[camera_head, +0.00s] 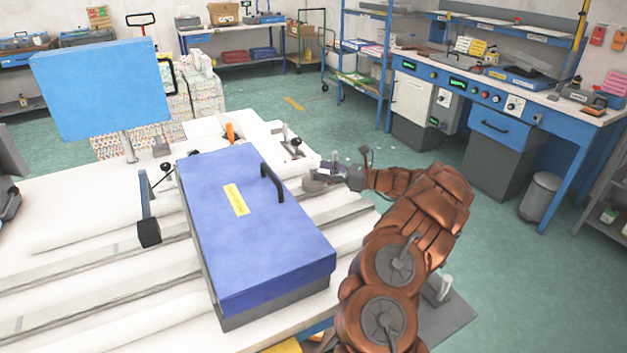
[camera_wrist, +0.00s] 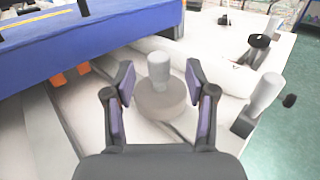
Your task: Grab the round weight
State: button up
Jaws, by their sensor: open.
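The round weight (camera_wrist: 160,100) is a pale grey disc with an upright cylindrical knob (camera_wrist: 159,70) on top. It sits on the white table between my gripper's fingers in the wrist view. My gripper (camera_wrist: 162,88) is open, one purple-padded finger on each side of the knob, with gaps on both sides. In the head view my gripper (camera_head: 335,172) is at the table's right side, just right of the blue box, and the weight (camera_head: 316,184) shows partly in front of it as a small grey disc.
A large blue box (camera_head: 255,225) with a black handle stands left of my gripper; its edge (camera_wrist: 50,55) fills the wrist view's upper left. A grey clamp-like fixture with a cylinder (camera_wrist: 258,102) stands close on the right. Black-knobbed fixtures (camera_head: 292,145) stand behind. A blue screen (camera_head: 100,90) rises at left.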

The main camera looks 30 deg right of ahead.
aim_at(313, 166)
jog(key=x, duration=0.3)
jog(key=shift+w+a+r+p, duration=0.1)
jog(key=shift+w+a+p, duration=0.05)
jog(key=shift+a+p, duration=0.15)
jog(key=shift+d, duration=0.1)
grip_shut()
dwell(0.4)
